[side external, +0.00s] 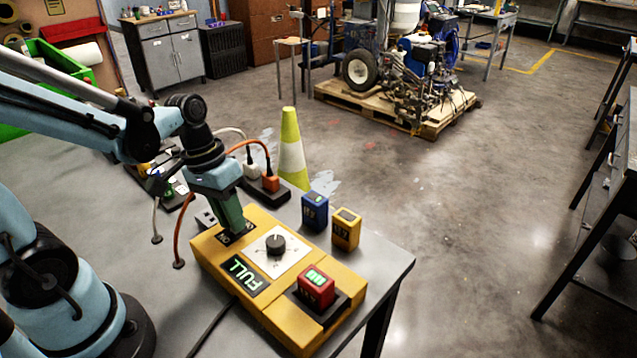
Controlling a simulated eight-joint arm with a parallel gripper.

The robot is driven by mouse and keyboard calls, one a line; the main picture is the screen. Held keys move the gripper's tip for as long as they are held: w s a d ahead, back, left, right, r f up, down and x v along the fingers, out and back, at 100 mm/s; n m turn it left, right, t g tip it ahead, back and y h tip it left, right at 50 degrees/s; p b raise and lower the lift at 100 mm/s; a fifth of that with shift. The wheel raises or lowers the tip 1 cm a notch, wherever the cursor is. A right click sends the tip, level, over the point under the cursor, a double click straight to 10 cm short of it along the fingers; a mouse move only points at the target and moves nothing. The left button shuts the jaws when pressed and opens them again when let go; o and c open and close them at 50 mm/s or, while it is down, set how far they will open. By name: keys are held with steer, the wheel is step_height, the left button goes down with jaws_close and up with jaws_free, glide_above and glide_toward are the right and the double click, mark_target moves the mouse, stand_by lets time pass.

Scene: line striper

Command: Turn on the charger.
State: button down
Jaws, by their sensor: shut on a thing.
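The charger (204,254) is a yellow box on the grey table. A black dial (275,244) sits on its white plate. Its display (243,276) glows green and reads FULL. A red battery (316,287) with a lit green screen sits in the black dock at the charger's near right end. My gripper (235,231) points down onto a small black plate (250,227) at the charger's far left end. It is shut at that plate, and the fingers hide the small part they hold.
A blue battery (315,210) and a yellow battery (346,229) stand behind the charger. A power strip (268,197) with a white and an orange plug lies behind my gripper. A yellow-and-white cone (291,150) stands beyond. The table's right edge is close to the charger.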

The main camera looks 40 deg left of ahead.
steer(key=shift+s+f+t, duration=0.15)
steer(key=shift+s+t, duration=0.2)
steer(key=shift+t, duration=0.6)
steer(key=shift+s+f+t, duration=0.1)
steer(key=shift+s+t, duration=0.25)
steer(key=shift+t, duration=0.6)
steer(key=shift+a, duration=0.1)
steer(key=c, duration=1.1)
jaws_free()
steer(key=shift+v, duration=6.05)
